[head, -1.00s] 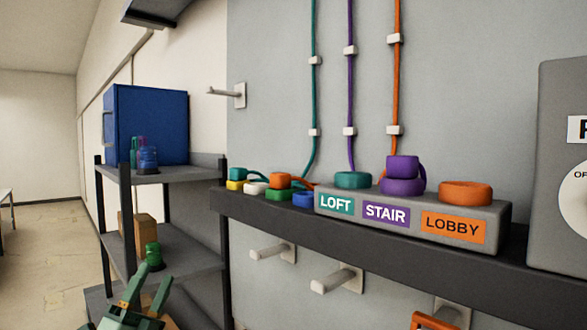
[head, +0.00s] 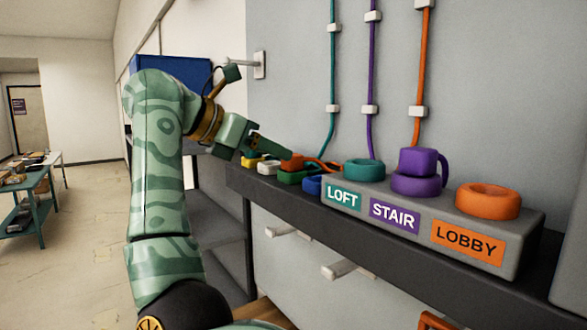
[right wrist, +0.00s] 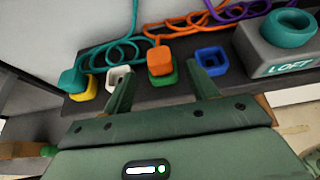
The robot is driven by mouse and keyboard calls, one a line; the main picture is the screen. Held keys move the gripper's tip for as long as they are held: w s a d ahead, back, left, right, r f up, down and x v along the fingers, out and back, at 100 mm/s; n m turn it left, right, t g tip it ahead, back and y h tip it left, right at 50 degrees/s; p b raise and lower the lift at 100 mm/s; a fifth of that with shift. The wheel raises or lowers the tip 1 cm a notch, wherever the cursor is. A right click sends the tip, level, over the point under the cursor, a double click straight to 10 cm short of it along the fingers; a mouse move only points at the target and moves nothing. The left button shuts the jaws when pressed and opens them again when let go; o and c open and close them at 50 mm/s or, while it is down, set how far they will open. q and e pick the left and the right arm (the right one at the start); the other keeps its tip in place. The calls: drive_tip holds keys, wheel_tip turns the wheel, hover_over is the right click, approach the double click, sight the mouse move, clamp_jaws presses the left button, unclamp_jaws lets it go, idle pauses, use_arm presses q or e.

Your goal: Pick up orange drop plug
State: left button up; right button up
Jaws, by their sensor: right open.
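The orange drop plug (right wrist: 160,62) sits on a green socket (right wrist: 163,79) on the dark shelf, with its orange cord running behind it. In the head view the plug (head: 294,163) is partly covered by my gripper. My right gripper (right wrist: 162,72) is open, its two fingers apart on either side of the plug in the right wrist view. I cannot tell whether they touch it. In the head view my right gripper (head: 272,147) reaches over the socket row from the left. My left gripper is not in view.
A teal plug (right wrist: 73,80) is on a yellow socket at the left; white (right wrist: 118,78) and blue (right wrist: 211,61) sockets flank the green one. A grey box with LOFT, STAIR and LOBBY labels (head: 467,242) stands to the right, a purple plug (head: 418,161) on STAIR.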

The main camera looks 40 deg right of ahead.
sight(294, 158)
drive_tip(key=p+x, duration=0.1)
drive_tip(key=x, duration=0.5)
drive_tip(key=shift+d, duration=0.35)
drive_tip(key=shift+a+r, duration=0.1)
drive_tip(key=shift+a, duration=0.05)
drive_tip(key=c, duration=1.1)
